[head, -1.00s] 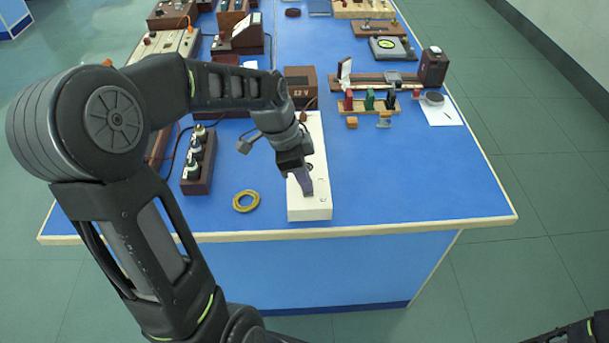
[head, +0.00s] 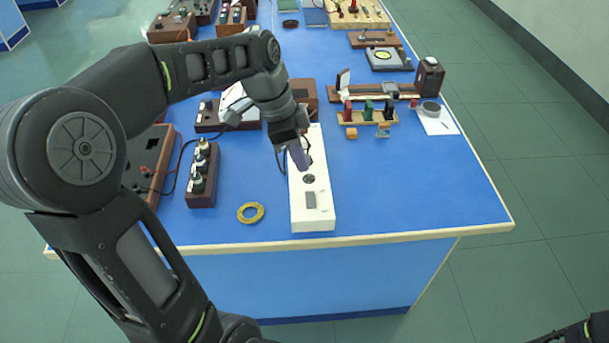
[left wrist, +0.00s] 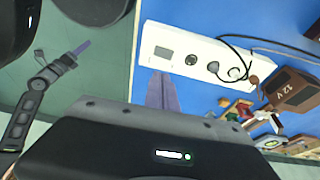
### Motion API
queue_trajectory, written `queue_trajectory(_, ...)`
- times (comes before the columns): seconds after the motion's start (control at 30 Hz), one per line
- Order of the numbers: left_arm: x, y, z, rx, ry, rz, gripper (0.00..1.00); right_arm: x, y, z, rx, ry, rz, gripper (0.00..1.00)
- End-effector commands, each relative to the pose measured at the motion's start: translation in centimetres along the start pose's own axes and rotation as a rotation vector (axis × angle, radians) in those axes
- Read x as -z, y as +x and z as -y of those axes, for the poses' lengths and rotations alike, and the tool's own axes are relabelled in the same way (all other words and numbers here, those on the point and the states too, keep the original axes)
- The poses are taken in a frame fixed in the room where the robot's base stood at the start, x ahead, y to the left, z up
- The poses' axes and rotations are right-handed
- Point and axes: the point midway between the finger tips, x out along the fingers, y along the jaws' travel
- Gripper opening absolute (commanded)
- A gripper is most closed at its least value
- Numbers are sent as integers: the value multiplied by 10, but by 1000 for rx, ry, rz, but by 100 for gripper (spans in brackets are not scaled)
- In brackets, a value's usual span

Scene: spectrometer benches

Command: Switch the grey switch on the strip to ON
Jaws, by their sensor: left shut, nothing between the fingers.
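The white strip (head: 315,219) lies lengthwise near the table's front edge. Its grey switch (head: 311,199) is at the near end and uncovered; it also shows in the left wrist view (left wrist: 163,53). I cannot tell which way the switch is set. My left gripper (head: 299,157) is shut and empty, its purple fingers above the strip, farther back than the switch. In the left wrist view its fingers (left wrist: 162,92) appear apart from the switch. My right gripper (left wrist: 82,47) shows small at the left of the left wrist view; its fingers are too small to judge.
A yellow ring (head: 251,213) lies left of the strip, beside a brown block with several bulb-like parts (head: 202,174). A brown 12 V box (left wrist: 292,90) stands behind, with black cable nearby. The blue tabletop (head: 420,185) right of the strip is clear.

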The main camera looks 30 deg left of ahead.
Motion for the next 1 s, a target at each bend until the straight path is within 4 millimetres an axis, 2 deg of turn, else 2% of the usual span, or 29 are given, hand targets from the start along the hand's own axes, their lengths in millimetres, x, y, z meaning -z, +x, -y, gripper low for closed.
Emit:
queue_trajectory(0.1,0,-19,2,3,-1,-1,0,0,1,0,0,-1,0,44)
queue_trajectory(0.3,-1,-32,1,0,-1,0,0,0,2,0,0,-1,0,44)
queue_trajectory(1.0,1,-35,-1,66,18,-2,0,0,2,0,0,-1,0,44)
